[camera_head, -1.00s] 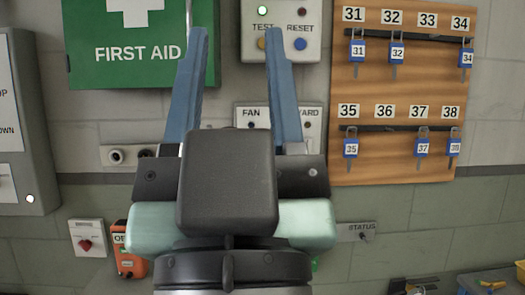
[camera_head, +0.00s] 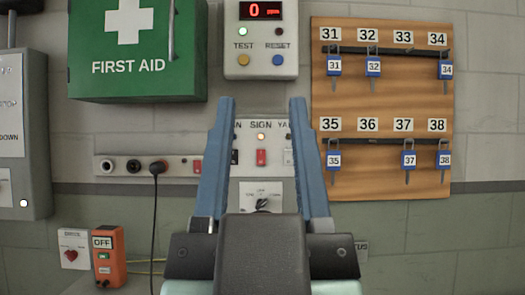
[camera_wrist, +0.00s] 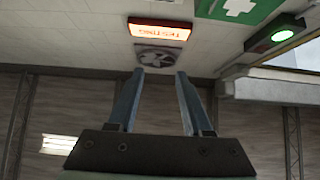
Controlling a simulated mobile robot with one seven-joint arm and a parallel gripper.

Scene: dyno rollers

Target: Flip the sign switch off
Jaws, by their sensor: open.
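The sign switch (camera_head: 261,157) is a small red switch under the label SIGN on a white wall panel (camera_head: 262,128). A small orange light (camera_head: 261,137) glows above it. In the head view the switch shows between the two blue fingers of my gripper (camera_head: 262,102), whose tips point up past the panel. The gripper is open and empty; I cannot tell its distance from the wall. In the wrist view my gripper (camera_wrist: 160,72) points up toward a lit orange sign (camera_wrist: 160,30) reading TESTING. The switch is not in the wrist view.
Neighbouring switches (camera_head: 235,157) flank the sign switch, partly behind my fingers. Below is a rotary knob (camera_head: 263,204). A gas meter box (camera_head: 261,40) is above, a key board (camera_head: 383,110) right, and a socket strip with a plugged cable (camera_head: 157,168) left.

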